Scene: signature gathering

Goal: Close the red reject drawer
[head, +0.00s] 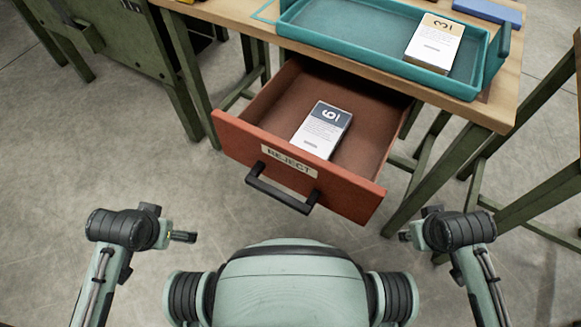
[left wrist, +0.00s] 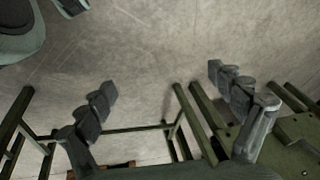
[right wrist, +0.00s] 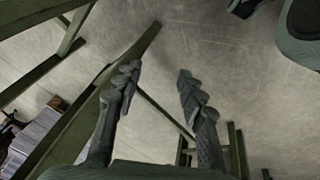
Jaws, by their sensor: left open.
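The red reject drawer (head: 235,138) is pulled well out from under the table in the head view. Its front bears a REJECT label (head: 289,161) and a black bar handle (head: 280,188). A white and dark box marked 6 or 9 (head: 322,130) lies inside it. My left gripper (head: 183,237) is below and left of the drawer front, apart from it. Its fingers stand apart and empty in the left wrist view (left wrist: 162,80). My right gripper (head: 405,237) is below and right of the drawer, also apart from it. Its fingers are spread and empty in the right wrist view (right wrist: 158,72).
A teal tray (head: 375,70) holding a white and tan box (head: 434,44) stands on the wooden table (head: 497,113) above the drawer. Green table legs (head: 418,172) flank the drawer. The concrete floor before the drawer front is clear.

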